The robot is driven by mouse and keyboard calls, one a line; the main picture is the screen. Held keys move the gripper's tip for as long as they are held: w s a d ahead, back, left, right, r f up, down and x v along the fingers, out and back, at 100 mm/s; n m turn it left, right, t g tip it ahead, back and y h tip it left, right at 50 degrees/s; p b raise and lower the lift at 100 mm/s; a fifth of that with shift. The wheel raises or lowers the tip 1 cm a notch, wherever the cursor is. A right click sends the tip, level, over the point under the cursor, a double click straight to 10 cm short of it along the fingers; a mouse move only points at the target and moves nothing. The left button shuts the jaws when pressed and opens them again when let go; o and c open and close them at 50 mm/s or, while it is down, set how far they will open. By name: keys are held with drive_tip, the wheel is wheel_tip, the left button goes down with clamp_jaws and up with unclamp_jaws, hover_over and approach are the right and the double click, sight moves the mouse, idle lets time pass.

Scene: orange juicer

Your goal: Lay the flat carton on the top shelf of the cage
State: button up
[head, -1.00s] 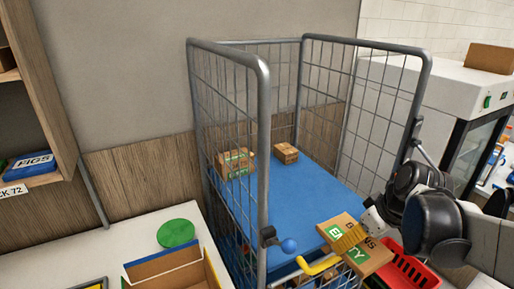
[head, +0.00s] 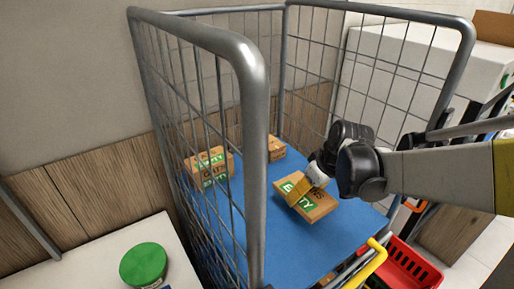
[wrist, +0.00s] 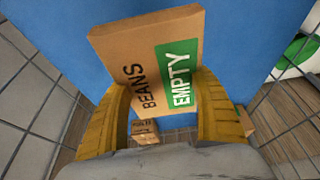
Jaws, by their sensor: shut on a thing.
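The flat carton (head: 309,204) is brown, with a green EMPTY label and the word BEANS in the wrist view (wrist: 145,68). My gripper (head: 303,190) is shut on it, with yellow fingers on both sides of the carton in the wrist view (wrist: 165,115). The carton is over the blue top shelf (head: 275,236) of the wire cage (head: 262,150), inside the side frames. I cannot tell whether it touches the shelf. Its far part is hidden behind the fingers in the head view.
A carton marked OATS and EMPTY (head: 209,170) stands at the shelf's left side. A small carton (head: 276,148) stands at the back. Bare shelf lies in front of them. A red crate (head: 412,268) and a yellow handle (head: 372,264) are at the front right.

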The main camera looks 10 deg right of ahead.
drive_tip(key=w+f, duration=0.1)
drive_tip(key=w+a+f, duration=0.1)
drive_tip(key=w, duration=0.2)
drive_tip(key=shift+a+f+b, duration=0.3)
drive_tip(key=shift+a+f, duration=0.1)
wheel_tip(320, 180, down, 4)
drive_tip(key=shift+r+b, duration=0.1)
drive_tip(key=shift+b, duration=0.4)
drive_tip(key=o, duration=0.8)
drive_tip(key=shift+f, duration=0.2)
drive_tip(key=o, duration=0.5)
drive_tip(key=shift+r, duration=0.1)
drive_tip(key=shift+r, duration=0.1)
